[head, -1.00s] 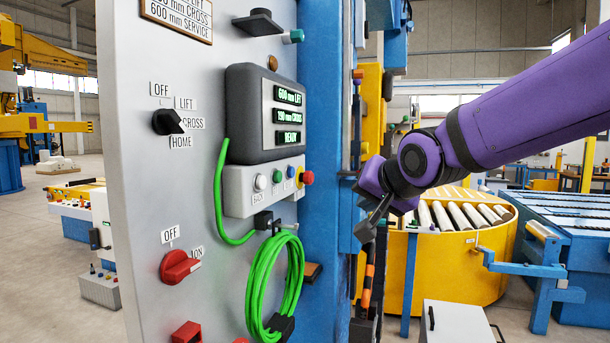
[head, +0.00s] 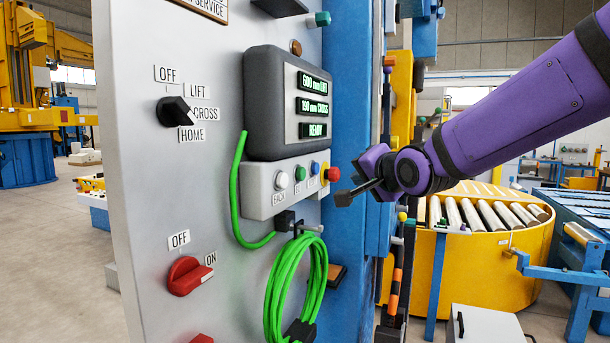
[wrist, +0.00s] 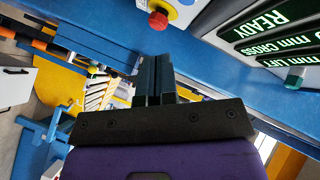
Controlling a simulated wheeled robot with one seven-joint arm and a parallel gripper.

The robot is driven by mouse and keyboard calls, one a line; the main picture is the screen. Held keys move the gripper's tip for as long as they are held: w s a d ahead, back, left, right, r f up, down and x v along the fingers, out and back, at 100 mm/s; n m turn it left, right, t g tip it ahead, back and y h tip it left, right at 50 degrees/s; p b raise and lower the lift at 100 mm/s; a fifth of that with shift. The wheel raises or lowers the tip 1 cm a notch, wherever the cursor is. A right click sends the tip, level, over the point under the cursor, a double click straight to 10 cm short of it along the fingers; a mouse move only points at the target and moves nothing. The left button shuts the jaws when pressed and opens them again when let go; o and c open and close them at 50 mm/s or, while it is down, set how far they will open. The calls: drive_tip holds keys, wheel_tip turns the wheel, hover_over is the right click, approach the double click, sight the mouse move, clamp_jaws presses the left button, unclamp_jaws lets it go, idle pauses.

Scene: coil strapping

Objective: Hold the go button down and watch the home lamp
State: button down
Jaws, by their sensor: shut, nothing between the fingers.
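A light grey button box (head: 285,198) on the panel carries a white button (head: 281,180), a green button (head: 300,174), a blue button (head: 314,168) and a red stop button (head: 332,174). The label under the white one seems to read BACK; I cannot read the others surely. My gripper (head: 343,198) is shut and empty, just right of the box and apart from the buttons. Its fingers (wrist: 155,80) point at blue metal in the wrist view. A dull amber lamp (head: 296,47) and a teal knob or lamp (head: 322,18) sit above; no lamp label is readable.
The display (head: 290,103) reads 600 mm lift, 190 mm cross, READY. The black selector (head: 173,111) points towards HOME, the red switch (head: 188,276) towards ON. A coiled green cable (head: 295,285) hangs below the box. A blue column (head: 350,90) stands beside the panel.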

sight(301, 174)
drive_tip(key=w+a, duration=0.3)
drive_tip(key=a, duration=0.5)
drive_tip(key=shift+a, duration=0.3)
idle(2.0)
drive_tip(key=shift+w+a, duration=0.1)
drive_tip(key=shift+a, duration=0.1)
